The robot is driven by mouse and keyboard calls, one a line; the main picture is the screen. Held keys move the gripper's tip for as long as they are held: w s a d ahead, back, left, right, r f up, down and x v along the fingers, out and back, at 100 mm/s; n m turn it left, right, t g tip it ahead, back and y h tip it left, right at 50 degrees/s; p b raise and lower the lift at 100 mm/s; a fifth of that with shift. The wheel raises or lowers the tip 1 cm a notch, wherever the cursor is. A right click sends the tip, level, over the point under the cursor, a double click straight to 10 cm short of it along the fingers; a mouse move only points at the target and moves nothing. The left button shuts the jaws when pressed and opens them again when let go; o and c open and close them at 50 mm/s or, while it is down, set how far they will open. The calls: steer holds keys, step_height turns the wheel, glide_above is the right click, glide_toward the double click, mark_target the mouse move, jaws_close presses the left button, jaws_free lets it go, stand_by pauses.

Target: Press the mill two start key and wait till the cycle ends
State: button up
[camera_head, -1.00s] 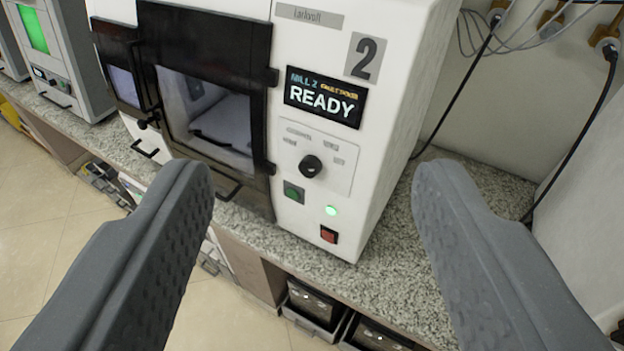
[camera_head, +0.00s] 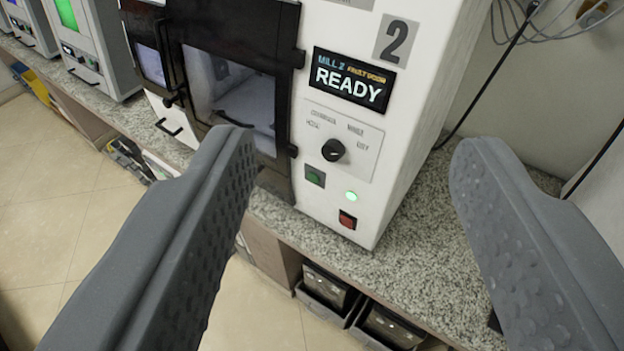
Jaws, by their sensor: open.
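Mill two (camera_head: 408,95) is a white cabinet marked "2" on the counter. Its display (camera_head: 351,80) reads "MILL 2" and "READY", with small orange text beside the name. Its dark-framed door (camera_head: 232,90) has a window and looks closed. Below the display is a black rotary knob (camera_head: 333,150). Under it are a green square key (camera_head: 314,176), a lit green lamp (camera_head: 351,197) and a red square switch (camera_head: 347,220). My gripper (camera_head: 350,150) is open and empty, its fingers either side of the control panel in the picture and apart from it.
The speckled counter (camera_head: 430,235) has free room right of the mill. Black bins (camera_head: 330,285) sit on a shelf below. Another machine with a green screen (camera_head: 82,40) stands at the left. Cables (camera_head: 490,75) hang at the back right.

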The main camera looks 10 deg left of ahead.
jaws_close()
stand_by(1.5)
